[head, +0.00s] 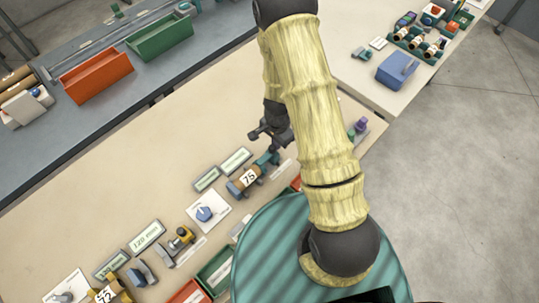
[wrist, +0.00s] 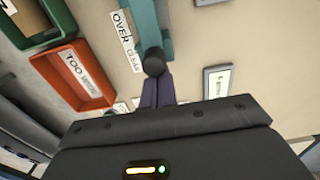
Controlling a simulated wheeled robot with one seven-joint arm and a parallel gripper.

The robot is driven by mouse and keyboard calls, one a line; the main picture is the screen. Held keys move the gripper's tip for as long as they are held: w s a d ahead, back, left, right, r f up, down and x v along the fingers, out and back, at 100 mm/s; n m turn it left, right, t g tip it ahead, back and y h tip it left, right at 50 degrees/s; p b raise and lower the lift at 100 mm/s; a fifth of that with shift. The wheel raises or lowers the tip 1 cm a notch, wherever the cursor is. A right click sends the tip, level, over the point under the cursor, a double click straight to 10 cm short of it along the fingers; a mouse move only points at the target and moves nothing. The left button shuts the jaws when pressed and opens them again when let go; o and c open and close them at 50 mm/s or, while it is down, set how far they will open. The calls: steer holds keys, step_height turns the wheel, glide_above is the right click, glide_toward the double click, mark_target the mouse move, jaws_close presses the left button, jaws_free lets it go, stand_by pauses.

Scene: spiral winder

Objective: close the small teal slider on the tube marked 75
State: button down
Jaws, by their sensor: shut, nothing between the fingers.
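The tube marked 75 (head: 246,179) lies on the near part of the bench in the head view, brown with a white label. The small teal slider (head: 268,160) shows at its upper right end, close to my gripper (head: 274,146). In the wrist view a teal part (wrist: 150,22) carries a dark round knob (wrist: 153,62). My gripper (wrist: 158,92) is shut and empty, its fingertips right by that knob. I cannot tell whether they touch it. The brown tube body is not clear in the wrist view, and my arm covers the area to the right in the head view.
A red tray (wrist: 75,75) and a green tray (wrist: 42,22) stand left of the teal part in the wrist view. A pad with a blue piece (head: 207,211) and a yellow-fitted device (head: 180,239) sit further left.

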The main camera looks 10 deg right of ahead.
stand_by(0.4)
steer(key=shift+w+d, duration=0.2)
steer(key=shift+d, duration=0.25)
step_height(320, 180, up, 7)
steer(key=p, duration=0.6)
stand_by(0.6)
stand_by(0.4)
steer(key=s+r+n+t+b, duration=0.1)
steer(key=s+r+n, duration=0.2)
steer(key=r, duration=0.3)
steer(key=s+d+r+n+b, duration=0.1)
steer(key=s+r+n+b, duration=0.1)
steer(key=s+r+n, duration=0.2)
steer(key=s+r+n+t+b, duration=0.1)
steer(key=s+r+n, duration=0.2)
steer(key=r, duration=0.6)
steer(key=shift+s+d+r+n+t+b, duration=0.2)
steer(key=shift+n+t+b, duration=0.1)
steer(key=shift+n, duration=0.3)
